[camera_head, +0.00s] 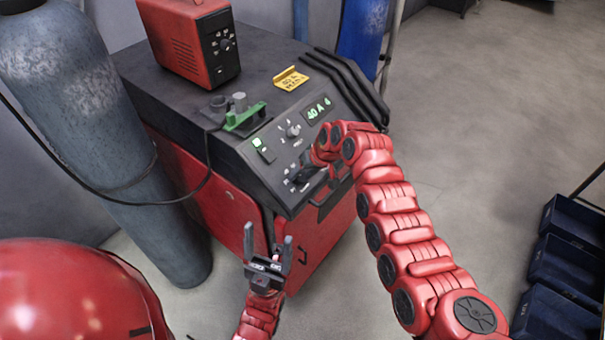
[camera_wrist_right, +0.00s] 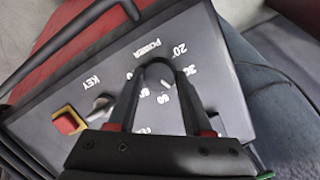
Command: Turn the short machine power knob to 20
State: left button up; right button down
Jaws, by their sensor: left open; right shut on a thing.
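The short machine (camera_head: 240,200) is red with a dark sloped control panel. Its power knob (camera_wrist_right: 157,72) is dark and round, beside the POWER lettering and numbers such as 20 and 30 in the right wrist view. My right gripper (camera_wrist_right: 159,80) is shut on this knob, a finger on each side. A small light mark shows near the knob's lower edge; I cannot tell which number it points to. In the head view my right gripper (camera_head: 306,178) is at the panel's lower part and largely hides the knob. My left gripper (camera_head: 267,243) is open and empty, low before the machine.
The panel also has a red button on yellow (camera_wrist_right: 68,122), a key switch (camera_wrist_right: 99,107), another knob (camera_head: 292,131) and a lit display (camera_head: 318,108). A red box (camera_head: 190,40) stands on top. A gas cylinder (camera_head: 95,130) stands left; dark bins (camera_head: 565,260) are right.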

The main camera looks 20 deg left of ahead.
jog(key=shift+f+b, duration=0.25)
jog(key=shift+b, duration=0.3)
jog(key=n+b, duration=0.2)
jog(key=b, duration=0.3)
jog(key=n+t+b, duration=0.1)
jog(key=n+b, duration=0.2)
jog(key=b, duration=0.3)
jog(key=n+b, duration=0.2)
jog(key=b, duration=0.4)
jog(key=shift+s+f+n+t, duration=0.15)
jog(key=shift+f+n+t, duration=0.15)
jog(key=shift+f+n, duration=0.1)
jog(key=n+b, duration=0.2)
jog(key=b, duration=0.1)
jog(key=n+b, duration=0.2)
jog(key=b, duration=0.2)
jog(key=n+t+b, duration=0.1)
jog(key=n+b, duration=0.1)
jog(key=b, duration=0.2)
jog(key=shift+s+d+r+n, duration=0.15)
jog(key=shift+r+n, duration=0.1)
jog(key=shift+n, duration=0.05)
jog(key=shift+r+n+y+b, duration=0.15)
jog(key=shift+n+y+b, duration=0.25)
jog(key=shift+n+b, duration=1)
jog(key=shift+c, duration=1.6)
grip_release()
jog(key=shift+r+t, duration=0.1)
jog(key=shift+t, duration=0.2)
